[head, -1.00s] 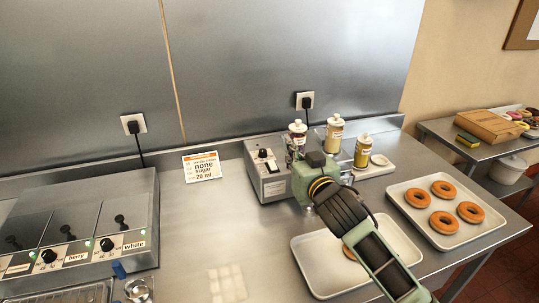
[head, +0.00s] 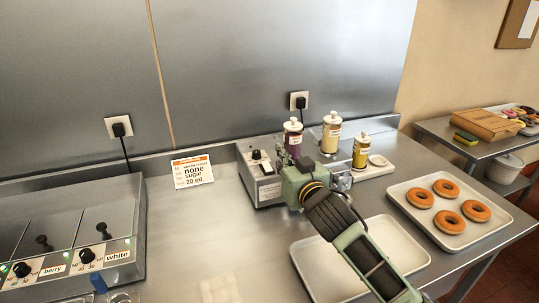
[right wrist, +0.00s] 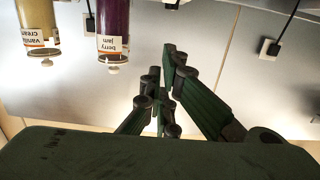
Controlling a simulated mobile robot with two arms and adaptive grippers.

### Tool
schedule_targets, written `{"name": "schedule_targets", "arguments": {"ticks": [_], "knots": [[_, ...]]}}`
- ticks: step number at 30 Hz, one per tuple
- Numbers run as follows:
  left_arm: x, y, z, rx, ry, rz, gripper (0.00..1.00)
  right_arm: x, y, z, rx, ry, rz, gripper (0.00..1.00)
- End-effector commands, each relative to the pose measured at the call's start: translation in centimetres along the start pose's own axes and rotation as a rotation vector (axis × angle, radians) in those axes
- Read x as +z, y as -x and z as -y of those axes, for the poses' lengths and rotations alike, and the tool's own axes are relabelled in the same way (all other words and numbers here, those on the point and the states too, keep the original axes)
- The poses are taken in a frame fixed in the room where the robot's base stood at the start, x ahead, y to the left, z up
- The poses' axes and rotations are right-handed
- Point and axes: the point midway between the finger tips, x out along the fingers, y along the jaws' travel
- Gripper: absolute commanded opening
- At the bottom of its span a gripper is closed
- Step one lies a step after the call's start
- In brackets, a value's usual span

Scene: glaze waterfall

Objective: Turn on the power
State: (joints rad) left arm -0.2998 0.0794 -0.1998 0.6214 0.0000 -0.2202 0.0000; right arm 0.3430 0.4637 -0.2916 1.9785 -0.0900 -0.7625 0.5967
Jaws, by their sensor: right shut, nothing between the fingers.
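A grey metal box machine (head: 262,188) stands on the steel counter by the back wall. It has a black dial (head: 256,154) and a small switch (head: 267,168) on its sloped top. My right gripper (head: 288,170) is shut and empty at the right side of this machine, and its fingertips are largely hidden in the head view. In the right wrist view its fingers (right wrist: 163,65) point at the steel wall, with nothing between them. Whether it touches the machine cannot be told. My left gripper is not in view.
Bottles, including a berry jam bottle (right wrist: 113,25) and a yellow bottle (head: 361,152), stand behind my right gripper. A glaze unit (head: 70,255) with dials is at left. An order card (head: 192,171) stands between. A tray (head: 400,226) holds doughnuts at right; another tray (head: 315,277) lies in front.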

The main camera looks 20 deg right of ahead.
Motion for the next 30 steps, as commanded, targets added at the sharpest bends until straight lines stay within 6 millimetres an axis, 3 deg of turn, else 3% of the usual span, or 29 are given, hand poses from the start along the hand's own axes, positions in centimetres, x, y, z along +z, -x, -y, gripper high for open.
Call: {"name": "schedule_targets", "arguments": {"ticks": [19, 24, 30], "knots": [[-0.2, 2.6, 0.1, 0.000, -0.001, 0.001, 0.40, -0.2, -9.5, 0.1, -0.001, -0.001, 0.000, 0.00], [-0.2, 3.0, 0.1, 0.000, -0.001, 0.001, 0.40, 2.5, -10.1, 0.1, 0.000, 0.000, 0.003, 0.00], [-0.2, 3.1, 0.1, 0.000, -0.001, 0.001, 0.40, 3.8, -10.4, 0.1, -0.001, 0.000, 0.000, 0.00]]}}
